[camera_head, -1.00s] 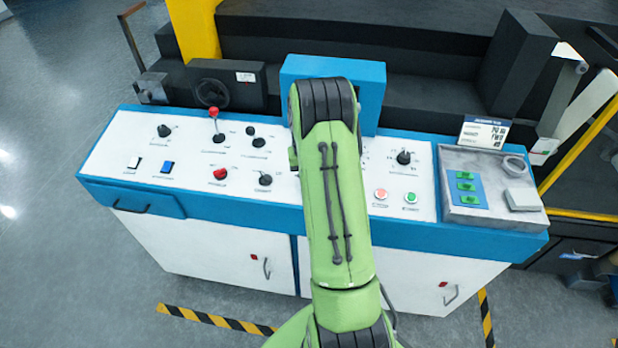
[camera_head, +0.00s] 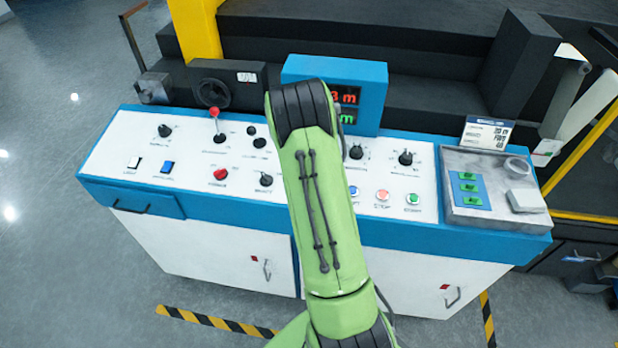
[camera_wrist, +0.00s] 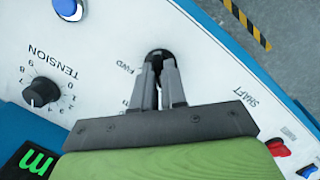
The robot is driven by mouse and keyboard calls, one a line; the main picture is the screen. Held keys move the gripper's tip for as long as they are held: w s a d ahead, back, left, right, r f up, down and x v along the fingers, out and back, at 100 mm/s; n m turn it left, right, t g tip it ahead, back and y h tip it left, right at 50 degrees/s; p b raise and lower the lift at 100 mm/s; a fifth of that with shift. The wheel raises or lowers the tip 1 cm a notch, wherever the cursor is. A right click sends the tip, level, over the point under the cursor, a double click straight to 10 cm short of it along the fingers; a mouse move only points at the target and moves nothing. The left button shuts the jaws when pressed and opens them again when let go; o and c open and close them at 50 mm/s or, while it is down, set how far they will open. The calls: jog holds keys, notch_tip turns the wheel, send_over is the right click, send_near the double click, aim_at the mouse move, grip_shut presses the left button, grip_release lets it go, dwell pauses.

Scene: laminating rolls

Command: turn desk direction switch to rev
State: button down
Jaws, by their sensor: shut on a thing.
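The direction switch (camera_wrist: 158,53) is a black knob on the white panel in the wrist view, with an FWD mark to its left. My gripper (camera_wrist: 159,66) has its two grey fingers close together around this knob, shut on it. The fingers cover much of the knob, so its pointing direction is hard to tell, and no REV mark is readable. In the head view my green arm hides the gripper and the switch.
The tension knob (camera_wrist: 41,92) and a blue button (camera_wrist: 68,8) lie to the left in the wrist view. A red knob (camera_head: 220,174) and a black knob (camera_head: 265,179) lie left of my arm. A blue display box (camera_head: 372,73) stands behind the panel.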

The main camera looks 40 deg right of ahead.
jog(key=c, duration=1.2)
grip_release()
jog(key=r, duration=0.5)
jog(key=a+r+p, duration=0.1)
jog(key=r, duration=0.4)
jog(key=w+a+r, duration=0.1)
jog(key=r, duration=0.4)
jog(key=shift+r, duration=0.3)
